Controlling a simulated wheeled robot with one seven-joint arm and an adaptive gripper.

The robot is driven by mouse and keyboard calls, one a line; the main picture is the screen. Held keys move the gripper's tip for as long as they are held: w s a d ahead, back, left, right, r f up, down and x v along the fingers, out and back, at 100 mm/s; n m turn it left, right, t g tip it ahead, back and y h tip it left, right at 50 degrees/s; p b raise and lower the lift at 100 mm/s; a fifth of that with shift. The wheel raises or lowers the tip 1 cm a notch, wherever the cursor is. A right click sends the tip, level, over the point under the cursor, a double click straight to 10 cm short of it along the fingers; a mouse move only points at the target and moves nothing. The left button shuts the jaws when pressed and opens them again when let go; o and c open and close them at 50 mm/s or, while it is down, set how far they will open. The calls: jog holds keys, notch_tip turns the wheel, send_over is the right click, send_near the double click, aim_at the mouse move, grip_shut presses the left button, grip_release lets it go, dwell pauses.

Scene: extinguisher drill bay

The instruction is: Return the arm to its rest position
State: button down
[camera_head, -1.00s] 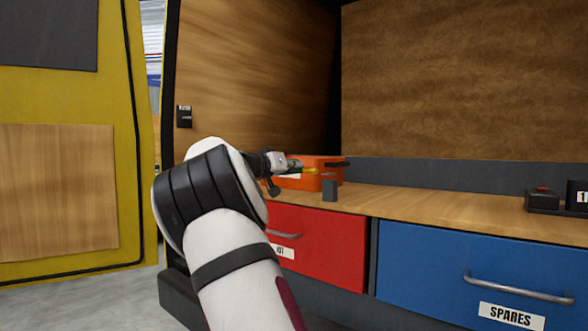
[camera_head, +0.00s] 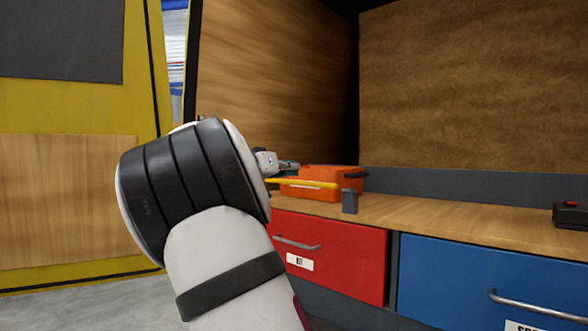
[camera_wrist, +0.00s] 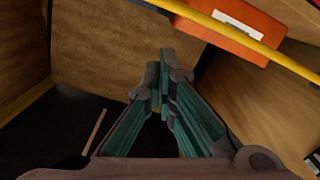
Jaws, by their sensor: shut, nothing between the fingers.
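My arm fills the lower left of the head view, its thick dark-banded joint close to the camera. My gripper (camera_head: 288,166) shows only in part beyond that joint, in front of the orange box (camera_head: 345,181) on the counter. In the wrist view my gripper (camera_wrist: 162,80) has its two teal-and-grey fingers brought together, with nothing held between them. The orange box (camera_wrist: 252,48) with a white label shows at the top of that view. A yellow bar (camera_wrist: 240,37) crosses in front of it; I cannot tell whether they touch.
The wooden counter (camera_head: 450,222) runs right above a red drawer (camera_head: 345,254) and a blue drawer (camera_head: 455,275). A dark device with a red button (camera_head: 571,215) sits far right. Counter between them is clear.

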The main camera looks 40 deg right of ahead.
dwell(0.3)
jog(key=s+a+f+n+g+y, duration=0.15)
jog(key=s+a+f+y, duration=0.25)
jog(key=s+f+y, duration=0.75)
jog(key=s+a+f+n+y, duration=0.2)
jog(key=s+a+f+n, duration=0.3)
jog(key=s+a, duration=0.6)
jog(key=s+a+f+n+y, duration=0.2)
jog(key=s+a+f, duration=0.5)
jog(key=s, duration=0.5)
jog(key=s+a+f+n+y, duration=0.2)
jog(key=s+a+f+n, duration=0.25)
jog(key=s+a, duration=0.7)
notch_tip(320, 180, up, 35)
jog(key=d+t+p, duration=0.1)
jog(key=t+p, duration=0.2)
jog(key=p, duration=3)
jog(key=shift+w+m+p, duration=0.25)
jog(key=shift+m+p, duration=0.05)
jog(key=shift+p, duration=0.1)
jog(key=shift+r+t, duration=0.1)
jog(key=shift+t, duration=0.15)
